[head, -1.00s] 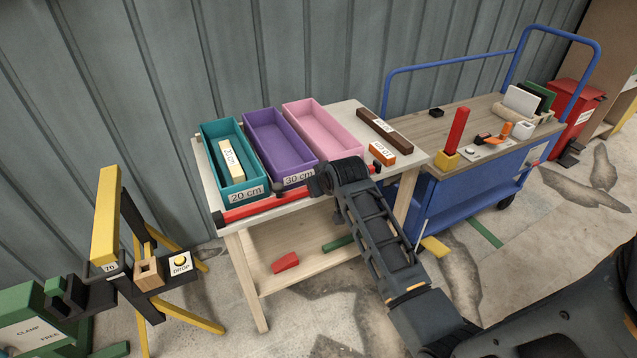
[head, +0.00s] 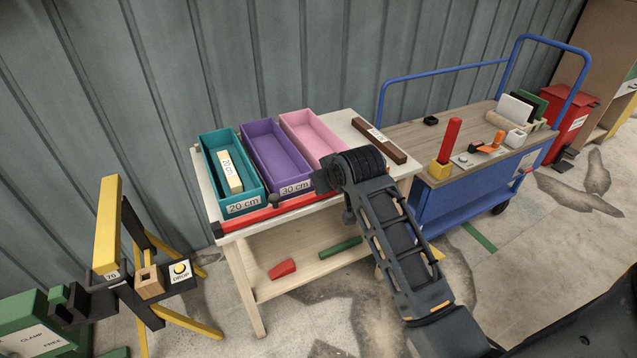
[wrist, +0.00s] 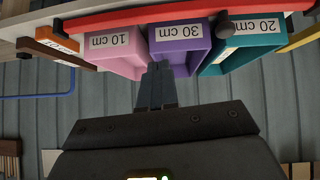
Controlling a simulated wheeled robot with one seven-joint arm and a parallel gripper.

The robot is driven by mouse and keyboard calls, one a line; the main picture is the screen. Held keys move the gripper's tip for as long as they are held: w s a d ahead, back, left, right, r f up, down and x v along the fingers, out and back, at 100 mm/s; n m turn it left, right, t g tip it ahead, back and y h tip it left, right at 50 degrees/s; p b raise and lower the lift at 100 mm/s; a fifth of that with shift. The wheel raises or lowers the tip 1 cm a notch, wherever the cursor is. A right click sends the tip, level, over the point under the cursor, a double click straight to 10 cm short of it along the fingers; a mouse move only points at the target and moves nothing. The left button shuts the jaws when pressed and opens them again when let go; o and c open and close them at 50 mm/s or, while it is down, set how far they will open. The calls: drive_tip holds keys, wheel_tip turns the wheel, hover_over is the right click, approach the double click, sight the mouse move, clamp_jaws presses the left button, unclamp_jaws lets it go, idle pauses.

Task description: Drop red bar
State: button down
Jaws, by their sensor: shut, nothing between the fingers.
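A long red bar (head: 270,213) lies along the front edge of the wooden table; it also shows across the top of the wrist view (wrist: 180,12). A small dark knob (head: 273,200) is at the bar. My gripper (wrist: 157,70) is shut and empty in the wrist view, in front of the pink and purple trays and apart from the bar. In the head view its fingers are hidden behind my arm. A button labelled DROP (head: 180,270) is on the stand at the left. A shorter red piece (head: 282,268) lies on the lower shelf.
Teal (head: 245,204), purple (head: 268,155) and pink (head: 311,137) trays stand on the table; the teal one holds a cream bar (head: 230,172). A brown bar (head: 379,141) lies behind. A blue cart (head: 470,195) with an upright red post (head: 450,140) stands right.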

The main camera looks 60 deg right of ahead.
drive_tip(key=shift+v, duration=0.95)
drive_tip(key=s+a+f+n+t+y, duration=0.1)
drive_tip(key=s+a+f+n+t, duration=0.1)
drive_tip(key=s+a, duration=0.55)
drive_tip(key=s+a+f+n+t+y, duration=0.15)
drive_tip(key=s+a, duration=0.25)
drive_tip(key=a, duration=0.6)
drive_tip(key=s+a+r+n+t+y, duration=0.3)
drive_tip(key=s+a+r+t, duration=0.1)
drive_tip(key=s+a+r, duration=0.7)
drive_tip(key=s+a, duration=0.2)
drive_tip(key=s, duration=0.2)
drive_tip(key=shift+s+r, duration=0.25)
drive_tip(key=shift+s, duration=0.1)
drive_tip(key=shift+a, duration=0.15)
